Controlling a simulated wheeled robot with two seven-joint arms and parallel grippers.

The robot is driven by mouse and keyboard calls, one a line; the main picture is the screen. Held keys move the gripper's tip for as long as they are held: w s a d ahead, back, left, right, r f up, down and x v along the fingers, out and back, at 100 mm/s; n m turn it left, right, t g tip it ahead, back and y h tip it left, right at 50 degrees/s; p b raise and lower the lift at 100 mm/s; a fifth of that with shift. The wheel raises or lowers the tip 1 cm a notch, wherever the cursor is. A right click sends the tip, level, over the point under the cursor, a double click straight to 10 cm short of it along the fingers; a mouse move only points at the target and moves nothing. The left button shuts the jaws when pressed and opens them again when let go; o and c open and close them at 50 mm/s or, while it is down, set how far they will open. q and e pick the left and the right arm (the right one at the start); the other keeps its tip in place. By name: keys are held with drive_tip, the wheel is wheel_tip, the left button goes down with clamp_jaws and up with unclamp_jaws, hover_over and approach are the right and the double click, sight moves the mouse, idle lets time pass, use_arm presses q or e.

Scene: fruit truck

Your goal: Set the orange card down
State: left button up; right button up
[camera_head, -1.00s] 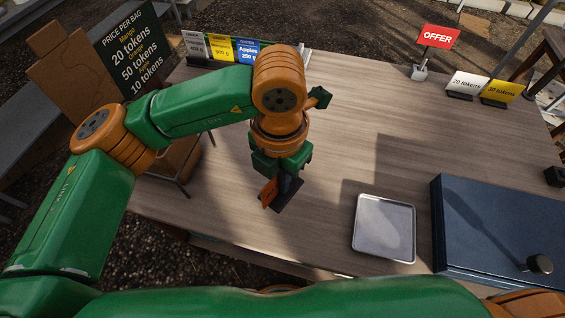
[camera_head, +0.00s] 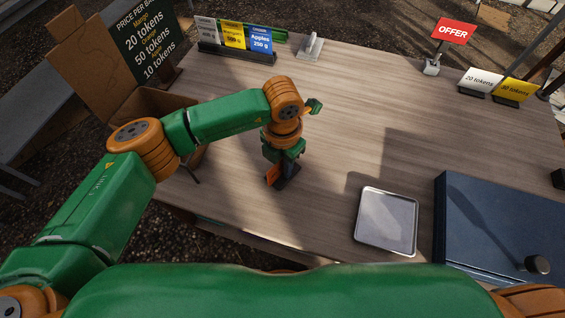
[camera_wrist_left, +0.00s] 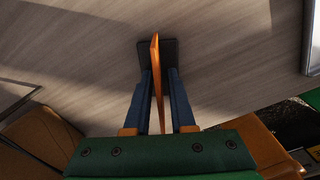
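The orange card (camera_head: 273,175) is upright on a dark base at the near left part of the table (camera_head: 330,120). In the left wrist view the card (camera_wrist_left: 156,60) shows nearly edge-on, above its black base (camera_wrist_left: 171,52). My left gripper (camera_head: 285,172) points down at it. Its two blue fingers stand either side of the card in the wrist view (camera_wrist_left: 160,85), with a narrow gap showing on the right side, so they look slightly open. The base appears to rest on the table. My right gripper is not in view.
A metal tray (camera_head: 388,192) and a dark blue box (camera_head: 500,215) lie to the right. Price cards (camera_head: 235,38) stand at the back left, a red OFFER sign (camera_head: 454,31) and token cards (camera_head: 481,79) at the back right. The table middle is clear.

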use_arm(q)
drive_tip(key=shift+o, duration=0.2)
drive_tip(key=shift+r, duration=0.45)
wheel_tip(320, 180, up, 12)
drive_tip(key=shift+f+b, duration=0.2)
drive_tip(key=shift+b, duration=0.3)
drive_tip(key=shift+f, duration=0.1)
